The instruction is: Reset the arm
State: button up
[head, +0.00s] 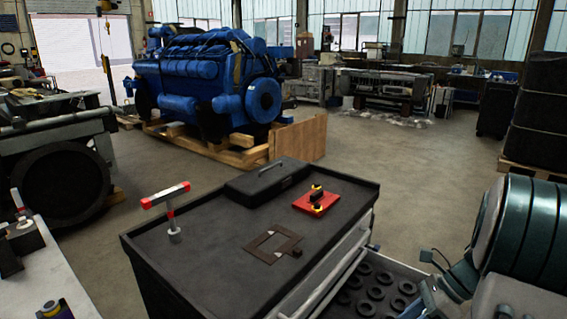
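My arm shows at the right edge as large teal and pale rounded links. What looks like my gripper (434,274) is at its left end, low in the picture, over the right side of an open drawer (338,299). Dark and blue-grey parts show there, but its fingers are too small and overlapped to tell whether they are open or shut. I see nothing clearly held in it.
A dark cabinet top (215,262) carries a black case (266,180), a red plate with a dark handle (317,200), a brown flat frame (273,243) and a red-and-white T-shaped tool (168,203). Black rings (376,292) lie in the drawer. A blue engine (205,80) stands behind.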

jog(key=s+a+r+n+t+h, duration=0.1)
jog(key=s+a+r+n+h, duration=0.1)
jog(key=a+n, duration=0.3)
jog(key=s+a+r+n+t+h, duration=0.1)
jog(key=s+a+r+n+h, duration=0.2)
jog(key=n, duration=0.7)
jog(key=s+a+r+n+t+h+p, duration=0.1)
jog(key=s+a+r+n+h, duration=0.1)
jog(key=a+n, duration=0.5)
jog(key=shift+s+a+r+n+h, duration=0.2)
jog(key=shift+s+r+n+h, duration=0.25)
jog(key=shift+r, duration=0.15)
jog(key=shift+s, duration=0.1)
